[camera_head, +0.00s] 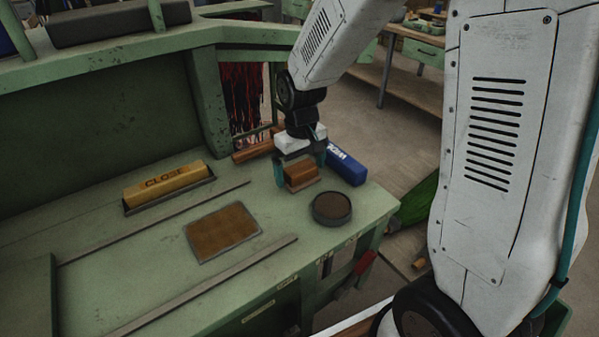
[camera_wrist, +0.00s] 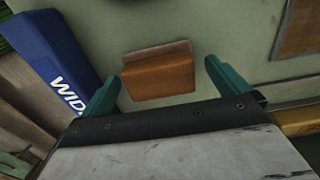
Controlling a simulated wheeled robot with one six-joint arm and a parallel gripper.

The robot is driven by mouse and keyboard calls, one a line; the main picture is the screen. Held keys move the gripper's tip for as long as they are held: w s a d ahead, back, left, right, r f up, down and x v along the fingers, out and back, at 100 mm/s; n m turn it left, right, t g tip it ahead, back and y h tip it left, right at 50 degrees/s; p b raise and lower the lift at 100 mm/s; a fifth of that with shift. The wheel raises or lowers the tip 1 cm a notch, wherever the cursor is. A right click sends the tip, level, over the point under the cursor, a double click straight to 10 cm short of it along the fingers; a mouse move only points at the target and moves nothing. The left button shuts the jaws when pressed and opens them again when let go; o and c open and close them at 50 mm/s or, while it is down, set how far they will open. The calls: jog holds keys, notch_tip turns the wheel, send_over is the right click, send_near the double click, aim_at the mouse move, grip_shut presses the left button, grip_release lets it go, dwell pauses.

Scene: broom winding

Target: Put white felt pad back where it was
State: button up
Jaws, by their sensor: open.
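I see no plainly white felt pad in either view. A brown block (camera_head: 301,174) stands on the green bench below my gripper (camera_head: 299,166). In the wrist view the block (camera_wrist: 160,77) has a thin paler layer along its far edge; I cannot tell what that layer is. My gripper is open, with its teal fingers on either side of the block in the wrist view (camera_wrist: 161,74). The fingers look apart from the block. A shallow grey tray (camera_head: 223,232) with a brown surface lies to the left, and a round dark dish (camera_head: 331,208) lies to the right.
A blue box (camera_head: 346,167) with white lettering lies right behind the block, near the bench's right end. A yellow "CLOSE" block (camera_head: 166,184) sits in a holder at the back left. Two metal rails (camera_head: 205,285) cross the bench. Bare bench surface (camera_head: 150,245) shows between them.

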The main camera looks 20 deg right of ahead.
aim_at(301, 169)
notch_tip(301, 169, up, 11)
jog(key=s+d+r+m, duration=0.1)
jog(key=s+r, duration=0.2)
jog(key=s, duration=0.9)
jog(key=s+d+r+m+t, duration=0.1)
jog(key=s+r, duration=0.2)
jog(key=s, duration=0.9)
jog(key=shift+s+d, duration=0.3)
jog(key=shift+s, duration=0.1)
